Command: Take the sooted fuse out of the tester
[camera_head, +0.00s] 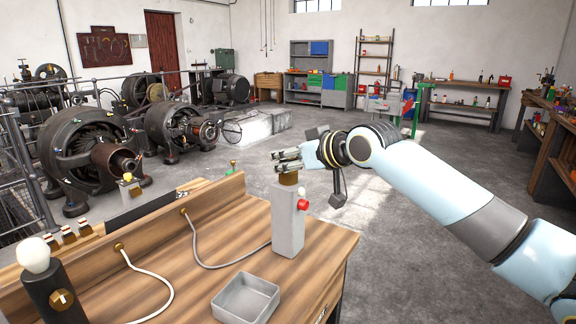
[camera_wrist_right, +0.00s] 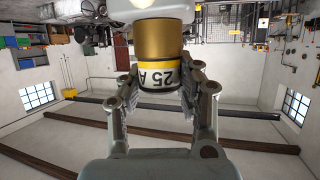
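The tester (camera_head: 288,222) is a tall grey block with a red knob on its side and a brass top. It stands near the right end of the wooden bench. My right gripper (camera_head: 288,161) is over the tester's top, coming in level from the right. The fuse still stands at the brass top. My left gripper is out of view.
A grey open tray (camera_head: 246,305) lies on the bench (camera_head: 225,215) in front of the tester. A black post with a white bulb (camera_head: 34,256) and several brass clips are at the left. Cables cross the bench top. Dynamos (camera_head: 90,150) stand behind it.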

